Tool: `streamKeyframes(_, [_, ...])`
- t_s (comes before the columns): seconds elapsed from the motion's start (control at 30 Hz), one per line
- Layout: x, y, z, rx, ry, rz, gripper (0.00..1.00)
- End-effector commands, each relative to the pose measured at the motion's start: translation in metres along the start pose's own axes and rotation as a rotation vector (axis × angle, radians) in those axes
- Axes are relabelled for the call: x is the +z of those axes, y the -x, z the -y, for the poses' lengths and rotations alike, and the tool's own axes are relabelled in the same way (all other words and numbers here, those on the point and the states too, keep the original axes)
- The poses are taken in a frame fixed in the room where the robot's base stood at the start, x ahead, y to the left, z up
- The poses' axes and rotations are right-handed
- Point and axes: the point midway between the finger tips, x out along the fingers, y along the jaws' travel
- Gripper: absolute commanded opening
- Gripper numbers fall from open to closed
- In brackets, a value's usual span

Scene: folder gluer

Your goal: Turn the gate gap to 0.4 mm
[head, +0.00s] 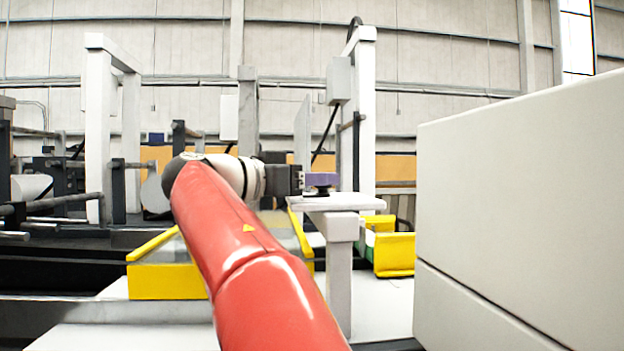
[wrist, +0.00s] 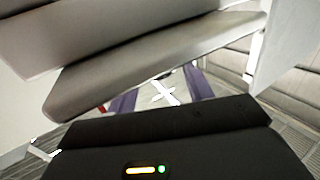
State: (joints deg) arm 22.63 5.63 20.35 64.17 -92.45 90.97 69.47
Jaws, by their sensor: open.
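My gripper (head: 322,180) has purple fingers and reaches from the left over a white ledge on a post (head: 340,222). A small dark round piece (head: 321,192), possibly the gate gap knob, sits on the ledge directly below the fingers. I cannot tell whether they touch it. In the wrist view the two purple fingers of my gripper (wrist: 161,94) stand apart. A pale cross-shaped form (wrist: 164,92) shows in the space between them; I cannot tell what it is. No gap scale or reading is legible in either view.
A large pale cabinet (head: 520,200) fills the right side. A yellow bin (head: 394,255) stands behind the post. A yellow-edged guard (head: 165,282) lies left of my red arm. White upright frames (head: 98,130) rise behind. In the wrist view, grey panels (wrist: 150,65) loom close above the fingers.

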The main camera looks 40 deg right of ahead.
Motion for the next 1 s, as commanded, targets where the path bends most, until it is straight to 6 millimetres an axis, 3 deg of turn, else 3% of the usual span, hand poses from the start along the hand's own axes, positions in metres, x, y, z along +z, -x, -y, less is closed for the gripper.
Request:
streamKeyframes(0.07, [-0.0001, 0.0002, -0.0001, 0.000, 0.000, 0.000, 0.51])
streamKeyframes(0.4, [-0.0001, 0.0004, 0.0000, 0.000, 0.000, 0.000, 0.06])
streamKeyframes(0.73, [0.0020, 0.0009, -0.0023, -0.047, -0.003, -0.001, 0.06])
streamKeyframes(1.0, [0.0048, 0.0002, -0.0078, -0.218, -0.005, -0.003, 0.06])
